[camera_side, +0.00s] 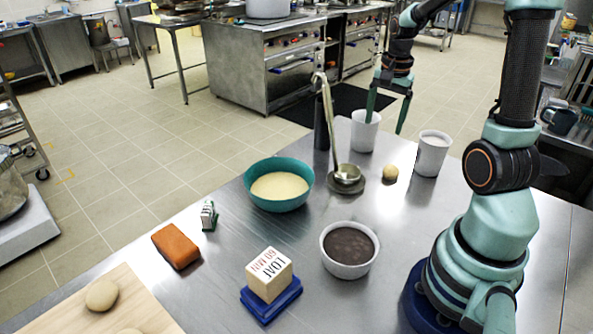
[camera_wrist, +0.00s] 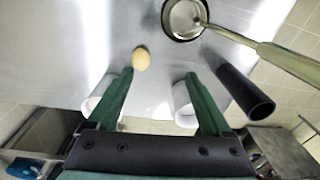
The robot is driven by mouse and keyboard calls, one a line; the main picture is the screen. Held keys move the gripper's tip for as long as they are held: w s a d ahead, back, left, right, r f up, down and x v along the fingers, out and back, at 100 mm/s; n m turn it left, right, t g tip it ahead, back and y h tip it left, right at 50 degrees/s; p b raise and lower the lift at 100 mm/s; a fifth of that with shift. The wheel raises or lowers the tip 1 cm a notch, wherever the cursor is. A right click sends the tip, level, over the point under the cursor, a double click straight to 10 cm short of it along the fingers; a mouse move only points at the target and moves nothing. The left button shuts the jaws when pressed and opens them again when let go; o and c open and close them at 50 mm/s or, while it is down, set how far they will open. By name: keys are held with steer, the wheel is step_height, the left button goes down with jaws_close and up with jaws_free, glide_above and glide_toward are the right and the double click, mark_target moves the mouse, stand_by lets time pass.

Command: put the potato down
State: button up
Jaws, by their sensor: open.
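The potato (camera_side: 390,174) is a small round tan ball resting on the steel table, between the ladle's rest and a white cup. It also shows in the wrist view (camera_wrist: 141,59), just beyond the fingertips and left of centre. My gripper (camera_side: 385,124) is open and empty, its two green fingers spread and pointing down near the two white cups. In the wrist view the open fingers (camera_wrist: 160,74) have nothing between them. The gripper is apart from the potato, above and behind it in the side view.
White cups (camera_side: 365,132) (camera_side: 432,154) stand close to my fingers. A ladle (camera_side: 347,176) rises beside a dark cylinder (camera_side: 321,134). A teal bowl (camera_side: 279,186), a dark-filled white bowl (camera_side: 349,250), a lettered block (camera_side: 269,274) and an orange sponge (camera_side: 175,246) stand nearer the front.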

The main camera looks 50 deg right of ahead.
steer(key=a+r+n+t, duration=0.2)
steer(key=a+r+n, duration=0.2)
steer(key=a+n, duration=0.4)
steer(key=s+a+r+n+t, duration=0.1)
steer(key=a+r+n, duration=0.3)
steer(key=a, duration=1.2)
steer(key=n+t, duration=0.1)
steer(key=n, duration=0.3)
steer(key=shift+r+n+t+y, duration=0.3)
steer(key=shift+r+n+t, duration=0.05)
steer(key=shift+n+t, duration=0.05)
steer(key=shift+s, duration=0.1)
